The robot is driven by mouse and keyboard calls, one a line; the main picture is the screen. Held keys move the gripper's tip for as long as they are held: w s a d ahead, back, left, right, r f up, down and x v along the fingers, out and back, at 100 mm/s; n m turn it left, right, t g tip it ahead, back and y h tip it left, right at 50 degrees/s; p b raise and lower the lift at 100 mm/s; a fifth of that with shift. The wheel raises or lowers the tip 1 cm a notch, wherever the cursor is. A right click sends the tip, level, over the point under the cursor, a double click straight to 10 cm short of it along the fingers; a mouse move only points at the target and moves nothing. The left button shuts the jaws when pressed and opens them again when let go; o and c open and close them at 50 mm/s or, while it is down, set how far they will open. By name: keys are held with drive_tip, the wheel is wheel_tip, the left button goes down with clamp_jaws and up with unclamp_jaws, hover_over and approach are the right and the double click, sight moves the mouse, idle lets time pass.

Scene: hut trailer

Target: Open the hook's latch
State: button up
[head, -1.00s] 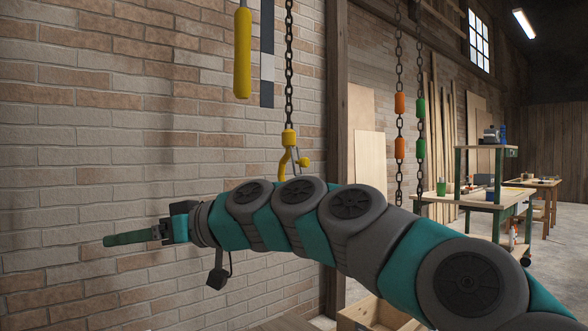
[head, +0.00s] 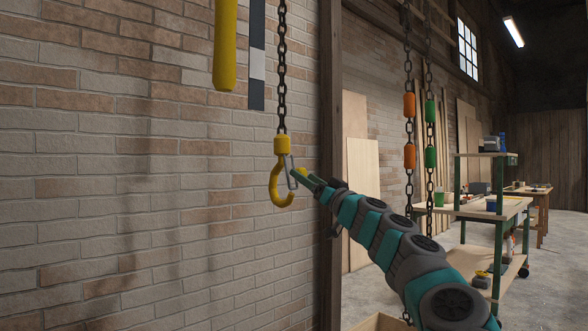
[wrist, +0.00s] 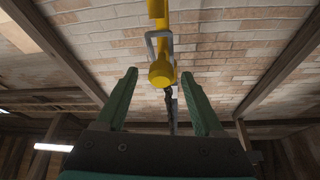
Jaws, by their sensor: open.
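The yellow hook (head: 275,190) hangs from a dark chain (head: 282,75) in front of the brick wall. Its grey metal latch (head: 291,170) spans the hook's mouth on the right side. My gripper (head: 296,177) is at the right of the hook, with its tips close to the latch; contact cannot be told. In the wrist view my gripper (wrist: 160,90) has its two green fingers spread wide and empty. The hook (wrist: 162,70) and the grey latch (wrist: 151,45) show between and beyond the fingertips.
A yellow handle (head: 225,45) hangs left of the chain. A wooden post (head: 330,110) stands behind, to the right. Chains with orange (head: 409,105) and green (head: 430,112) sleeves hang further right, near a workbench (head: 480,208).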

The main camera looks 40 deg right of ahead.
drive_tip(key=p+x, duration=0.1)
drive_tip(key=x, duration=0.3)
drive_tip(key=shift+w+r, duration=0.15)
drive_tip(key=shift+w, duration=0.15)
drive_tip(key=shift+w+r+p, duration=0.3)
drive_tip(key=shift+w+p, duration=0.1)
drive_tip(key=shift+w, duration=0.2)
clamp_jaws()
idle(1.0)
